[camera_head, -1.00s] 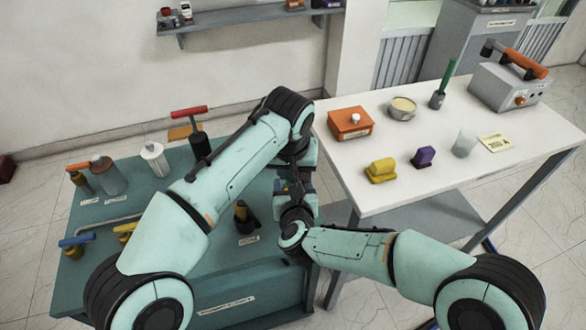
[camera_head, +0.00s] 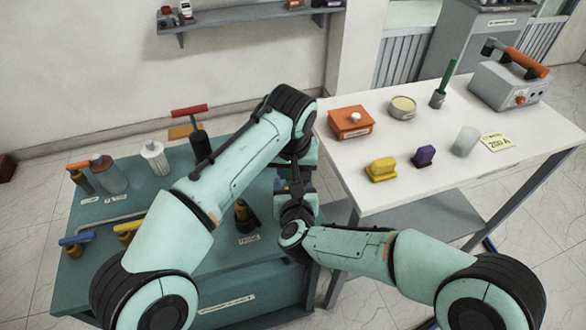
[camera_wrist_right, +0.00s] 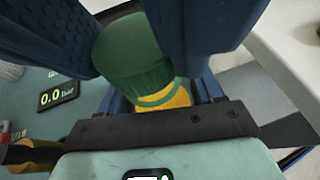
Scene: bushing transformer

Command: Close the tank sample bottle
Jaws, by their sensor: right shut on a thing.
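In the right wrist view my right gripper (camera_wrist_right: 140,42) has its dark blue fingers on both sides of a green cylindrical part (camera_wrist_right: 132,50). A yellow part (camera_wrist_right: 165,97) shows beside the green one, near the palm. Whether this is the sample bottle, its cap or a valve I cannot tell. In the head view both arms meet over the right end of the teal bench, and my right wrist (camera_head: 295,233) is close to the end of my left arm (camera_head: 297,165). The left fingers and the held part are hidden there.
The teal bench (camera_head: 95,212) carries a red-handled pump (camera_head: 190,111), a white ribbed part (camera_head: 154,158) and yellow valves. A readout (camera_wrist_right: 58,93) shows 0.0 bar. The white table (camera_head: 400,192) at right holds an orange box (camera_head: 350,124) and several small items.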

